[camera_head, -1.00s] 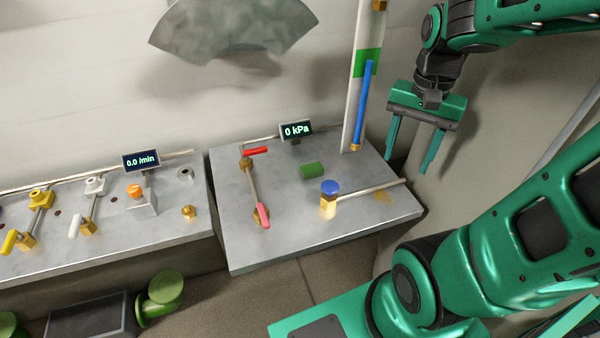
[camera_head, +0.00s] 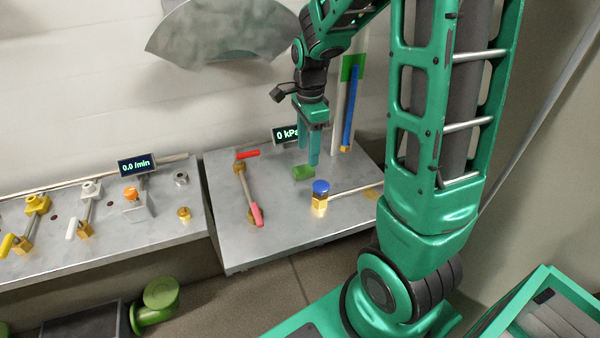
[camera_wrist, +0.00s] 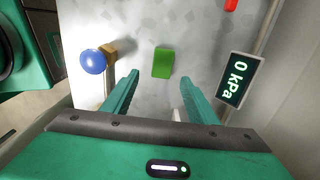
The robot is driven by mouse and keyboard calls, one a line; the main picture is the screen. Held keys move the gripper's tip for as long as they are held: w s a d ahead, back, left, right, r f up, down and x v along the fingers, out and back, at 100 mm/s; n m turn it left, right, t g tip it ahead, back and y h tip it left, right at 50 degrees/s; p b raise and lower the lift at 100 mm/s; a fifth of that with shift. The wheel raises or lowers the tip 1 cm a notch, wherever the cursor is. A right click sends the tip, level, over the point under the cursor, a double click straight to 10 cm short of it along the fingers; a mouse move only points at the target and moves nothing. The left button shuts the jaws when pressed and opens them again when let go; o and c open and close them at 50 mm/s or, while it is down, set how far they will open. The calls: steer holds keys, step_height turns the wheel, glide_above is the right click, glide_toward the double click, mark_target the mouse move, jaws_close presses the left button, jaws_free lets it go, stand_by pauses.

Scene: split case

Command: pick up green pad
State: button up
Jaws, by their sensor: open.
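The green pad (camera_head: 304,173) is a small green block lying on the grey metal bench top. In the wrist view the green pad (camera_wrist: 163,62) lies ahead of the fingertips, between the lines of the two fingers. My gripper (camera_head: 308,155) is open and empty, pointing down above the bench close to the pad. In the wrist view my gripper (camera_wrist: 158,78) shows both green fingers apart with nothing between them. One fingertip appears just above the pad in the head view; the exact height gap cannot be told.
A blue-knobbed brass valve (camera_head: 320,193) stands near the pad, with a pipe to its right. The 0 kPa display (camera_head: 285,135) stands behind, partly hidden by my gripper. A red-handled pipe (camera_head: 247,190) is to the left. A blue rod (camera_head: 351,105) rises at the back right.

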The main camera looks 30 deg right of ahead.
mark_target(307, 167)
steer(key=shift+w+d+f, duration=0.1)
steer(key=shift+w+f, duration=0.05)
steer(key=shift+f, duration=3.15)
steer(key=shift+c, duration=0.3)
steer(key=c, duration=1.1)
steer(key=shift+r, duration=0.1)
steer(key=shift+c, duration=0.2)
steer(key=shift+r, duration=0.45)
steer(key=r, duration=0.2)
steer(key=a+r, duration=0.1)
steer(key=shift+r, duration=0.4)
steer(key=s+a+r, duration=0.3)
steer(key=a+r, duration=0.3)
steer(key=a, duration=0.4)
steer(key=shift+s, duration=0.3)
steer(key=shift+r, duration=0.1)
